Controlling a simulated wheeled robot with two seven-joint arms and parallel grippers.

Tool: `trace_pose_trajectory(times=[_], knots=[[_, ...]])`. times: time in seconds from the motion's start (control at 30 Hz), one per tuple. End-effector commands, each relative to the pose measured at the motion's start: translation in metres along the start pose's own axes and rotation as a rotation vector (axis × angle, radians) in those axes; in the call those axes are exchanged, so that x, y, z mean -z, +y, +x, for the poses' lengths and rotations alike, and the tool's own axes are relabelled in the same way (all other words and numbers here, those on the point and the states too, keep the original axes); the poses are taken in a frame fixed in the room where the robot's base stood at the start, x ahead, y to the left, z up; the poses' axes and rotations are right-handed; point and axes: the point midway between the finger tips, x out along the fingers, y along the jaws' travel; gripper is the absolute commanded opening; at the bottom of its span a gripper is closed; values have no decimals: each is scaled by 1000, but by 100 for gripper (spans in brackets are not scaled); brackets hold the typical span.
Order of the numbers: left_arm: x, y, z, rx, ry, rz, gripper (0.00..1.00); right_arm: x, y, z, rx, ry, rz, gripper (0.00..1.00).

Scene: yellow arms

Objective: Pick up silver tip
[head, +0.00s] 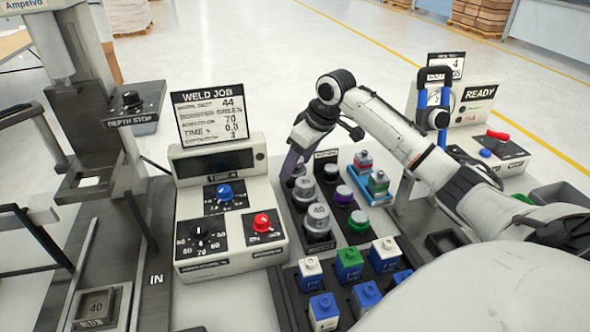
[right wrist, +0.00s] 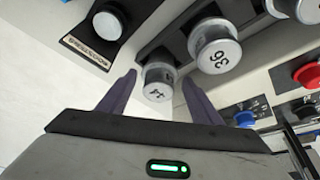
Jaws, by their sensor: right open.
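Several silver tips stand in a dark rack; the large one marked 40 (head: 318,218) is nearest, with a mid-sized one (head: 304,189) behind it. In the right wrist view, a small silver tip (right wrist: 158,84) with a hard-to-read number sits between my fingers, and a larger one marked 36 (right wrist: 216,50) is beside it. My right gripper (head: 297,167) is open over the rack's far left end, its purple fingers (right wrist: 158,80) on either side of the small tip. I cannot tell whether they touch it. My left gripper is not in view.
A control box (head: 226,230) with blue, black and red knobs stands left of the rack, with a WELD JOB sign (head: 209,113) behind. Coloured bottles on a blue holder (head: 376,193) and a READY box (head: 478,101) are to the right.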

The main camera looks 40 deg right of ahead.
Motion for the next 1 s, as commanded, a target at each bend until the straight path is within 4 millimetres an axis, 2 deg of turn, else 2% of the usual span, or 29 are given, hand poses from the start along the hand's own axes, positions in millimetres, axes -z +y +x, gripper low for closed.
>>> trace_pose_trajectory(times=[0.13,0.37,0.43,0.67,0.9,1.0], knots=[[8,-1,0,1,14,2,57,0,0,15,-1,0,0,59],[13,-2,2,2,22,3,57,0,1,18,-2,1,0,59],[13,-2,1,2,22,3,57,0,1,18,-2,1,0,52],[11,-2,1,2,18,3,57,0,1,17,-2,1,0,13],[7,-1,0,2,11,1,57,2,1,15,-3,5,0,11],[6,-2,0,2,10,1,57,5,1,8,-3,7,-1,11]])
